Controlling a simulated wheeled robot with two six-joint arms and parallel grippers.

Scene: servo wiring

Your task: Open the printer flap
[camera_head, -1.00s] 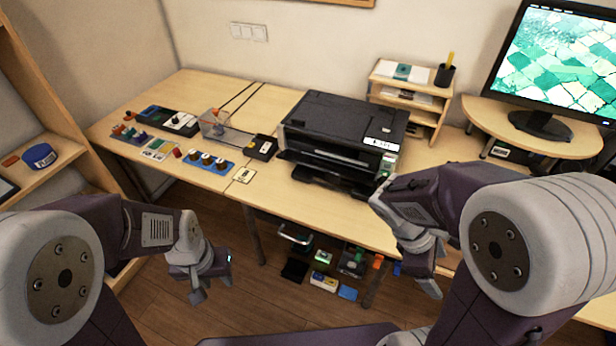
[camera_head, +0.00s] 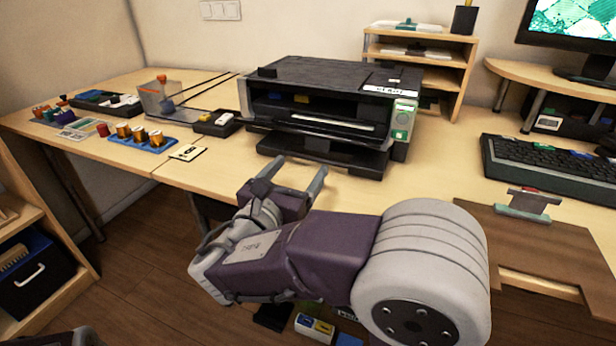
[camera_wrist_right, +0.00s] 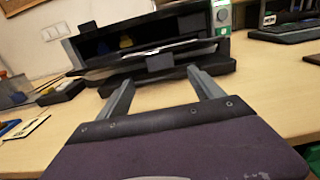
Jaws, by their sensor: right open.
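The black printer (camera_head: 335,75) stands on the wooden desk; its front also shows in the right wrist view (camera_wrist_right: 150,30). Its front shows a wide dark opening with small blue and yellow parts inside. A dark flap (camera_head: 310,127) slants outward below this opening, above the dark lower tray (camera_head: 325,155). My right gripper (camera_head: 296,173) is open and empty, in front of the lower tray. In the right wrist view its two fingers (camera_wrist_right: 158,80) point at the printer front, apart from each other with nothing between them. My left gripper is out of view.
A small control panel (camera_head: 403,120) is on the printer's right front. A black box (camera_head: 214,122) and a blue block with orange knobs (camera_head: 143,138) lie left of the printer. A keyboard (camera_head: 550,168) lies at right.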

